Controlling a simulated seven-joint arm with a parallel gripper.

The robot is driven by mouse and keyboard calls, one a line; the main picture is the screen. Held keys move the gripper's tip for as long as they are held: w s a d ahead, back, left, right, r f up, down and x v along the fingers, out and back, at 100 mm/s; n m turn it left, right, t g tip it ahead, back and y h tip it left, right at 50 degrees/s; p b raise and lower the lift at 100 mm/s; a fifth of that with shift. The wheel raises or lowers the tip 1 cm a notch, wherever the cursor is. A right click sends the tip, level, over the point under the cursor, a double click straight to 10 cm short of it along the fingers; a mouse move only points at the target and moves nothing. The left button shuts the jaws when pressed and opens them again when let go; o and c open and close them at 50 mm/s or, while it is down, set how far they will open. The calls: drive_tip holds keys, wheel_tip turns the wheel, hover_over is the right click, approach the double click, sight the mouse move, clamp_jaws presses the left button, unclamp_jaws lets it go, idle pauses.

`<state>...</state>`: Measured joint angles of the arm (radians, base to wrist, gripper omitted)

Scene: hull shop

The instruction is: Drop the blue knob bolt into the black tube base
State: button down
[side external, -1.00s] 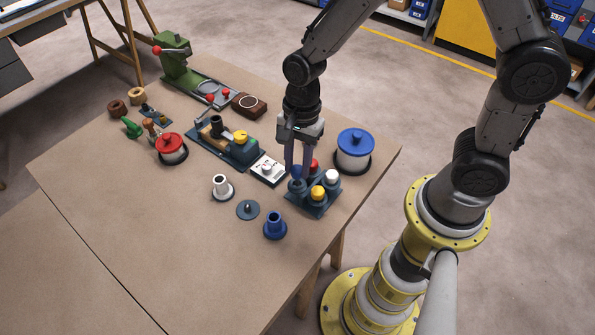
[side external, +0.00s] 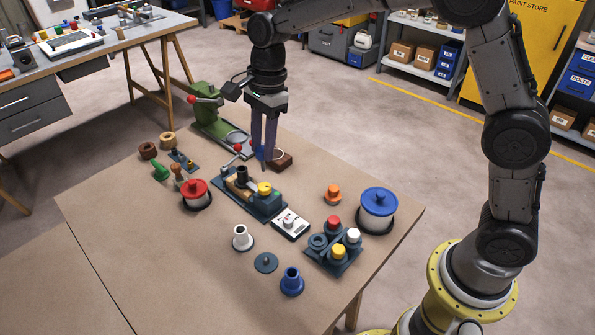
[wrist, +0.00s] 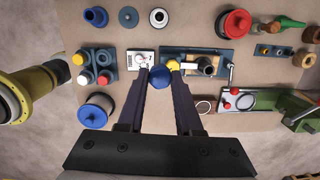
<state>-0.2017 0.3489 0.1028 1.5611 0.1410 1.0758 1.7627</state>
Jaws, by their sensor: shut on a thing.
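My gripper (side external: 263,163) is shut on the blue knob bolt (wrist: 158,77) and holds it up above the table. In the side view the bolt's blue knob (side external: 260,154) shows only partly between the fingers. The black tube base (side external: 241,174) appears to be the dark upright tube in the dark blue clamp fixture. In the wrist view this tube (wrist: 205,66) lies to the right of the held bolt, apart from it. The bolt's lower end is hard to make out.
The dark caddy (side external: 332,265) holds red, white and yellow knobs and has one empty socket. A white tube base (side external: 242,238), a blue tube base (side external: 291,282) and a red-lidded spool (side external: 196,194) stand nearby. A green press (side external: 211,121) is at the back.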

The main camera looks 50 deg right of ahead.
drive_tip(key=w+d+f+m, duration=0.1)
drive_tip(key=w, duration=0.8)
drive_tip(key=shift+m, duration=0.4)
drive_tip(key=shift+w+d+f, duration=0.35)
drive_tip(key=shift+w+f, duration=0.25)
drive_tip(key=shift+f, duration=1.2)
drive_tip(key=shift+w+d+f, duration=0.3)
drive_tip(key=shift+w+f, duration=0.35)
drive_tip(key=shift+f, duration=1.1)
drive_tip(key=shift+w+d+f, duration=0.35)
drive_tip(key=shift+w+f, duration=0.25)
drive_tip(key=shift+f, duration=1.2)
drive_tip(key=shift+f, duration=0.6)
drive_tip(key=c, duration=0.9)
unclamp_jaws()
drive_tip(key=shift+o, duration=0.2)
wheel_tip(320, 180, up, 11)
drive_tip(key=d, duration=0.1)
drive_tip(key=shift+d, duration=0.15)
drive_tip(key=shift+s+r, duration=0.1)
